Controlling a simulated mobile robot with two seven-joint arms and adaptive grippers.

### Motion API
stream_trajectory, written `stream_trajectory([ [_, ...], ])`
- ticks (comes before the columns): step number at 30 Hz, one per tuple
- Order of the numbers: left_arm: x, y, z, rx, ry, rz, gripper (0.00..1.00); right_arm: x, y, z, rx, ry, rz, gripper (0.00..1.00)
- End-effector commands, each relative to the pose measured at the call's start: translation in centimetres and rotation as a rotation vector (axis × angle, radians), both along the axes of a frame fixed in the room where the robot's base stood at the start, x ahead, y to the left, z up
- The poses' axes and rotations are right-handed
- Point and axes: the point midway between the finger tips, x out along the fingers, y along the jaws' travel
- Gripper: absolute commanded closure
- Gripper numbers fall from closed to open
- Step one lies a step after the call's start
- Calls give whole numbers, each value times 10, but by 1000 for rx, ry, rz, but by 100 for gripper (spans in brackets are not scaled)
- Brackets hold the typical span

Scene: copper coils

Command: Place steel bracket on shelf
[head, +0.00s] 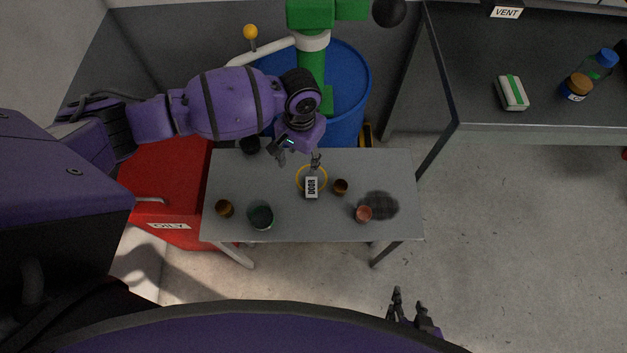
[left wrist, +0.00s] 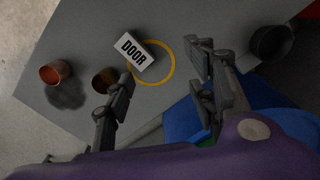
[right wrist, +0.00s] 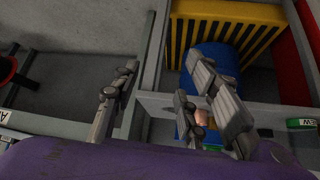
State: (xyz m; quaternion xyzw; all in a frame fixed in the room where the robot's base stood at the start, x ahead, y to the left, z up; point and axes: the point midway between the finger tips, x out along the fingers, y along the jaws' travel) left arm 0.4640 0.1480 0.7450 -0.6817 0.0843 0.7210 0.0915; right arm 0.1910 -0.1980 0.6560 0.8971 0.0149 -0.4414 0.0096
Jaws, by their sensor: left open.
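I cannot make out a steel bracket in any view. A white block labelled DOOR (head: 311,187) lies on the grey table at the edge of a yellow ring (head: 325,172); the block also shows in the left wrist view (left wrist: 133,52). My left gripper (head: 298,160) is open and empty above the back of the table, close to the ring. In the left wrist view its fingers (left wrist: 160,85) are spread wide with the ring beyond them. My right gripper (head: 408,302) is in front of the table, its spread fingers (right wrist: 165,90) empty. No shelf is clearly identifiable.
The grey table (head: 290,165) holds several cups, including a brown one (head: 341,187), a dark green one (head: 261,216) and a reddish one (head: 363,214). A blue barrel (head: 352,85) stands behind. A dark workbench (head: 460,65) is at right, holding a green-banded box (head: 512,93) and bottles.

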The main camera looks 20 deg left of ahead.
Motion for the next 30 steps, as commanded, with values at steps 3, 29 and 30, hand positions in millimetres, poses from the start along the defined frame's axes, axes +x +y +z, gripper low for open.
stream_trajectory([
  [3, 1, 4, -9, -42, 25, -311, 49, 4, -2, -4, -4, -10, 1, 60],
  [29, -11, -19, -10, -393, -189, -2443, 49, 18, -8, -3, -19, -55, -11, 60],
  [30, -11, -19, -10, -392, -197, -2478, 49, 18, -9, -3, -19, -54, -10, 60],
])
